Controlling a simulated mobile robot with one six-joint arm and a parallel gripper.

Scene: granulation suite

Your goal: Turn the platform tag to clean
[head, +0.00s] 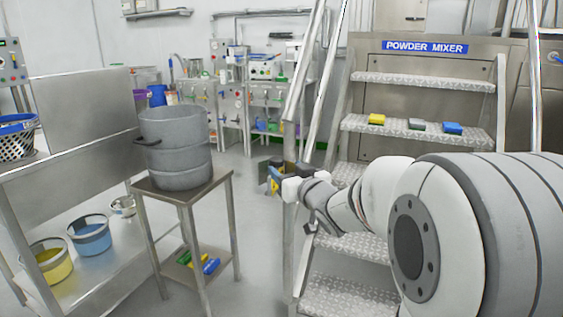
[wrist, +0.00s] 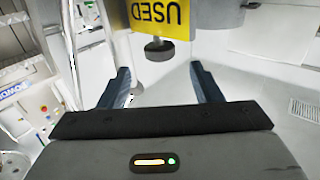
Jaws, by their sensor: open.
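The platform tag (wrist: 162,16) is a yellow plate at the top of the wrist view. It reads USED in dark letters, upside down in that view. A dark round knob (wrist: 159,50) shows just below the tag. My gripper (wrist: 163,78) is open, with one finger on each side of the knob and a visible gap to both. Nothing is held between the fingers. In the head view my gripper (head: 272,181) is beside the left post of the steps. A little yellow shows there, but the tag's face cannot be read.
The metal steps (head: 372,245) of the powder mixer rise behind my arm, with several coloured blocks on one tread. A grey pot (head: 180,148) stands on a small metal table (head: 223,181) to the left. The floor between the table and the steps is clear.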

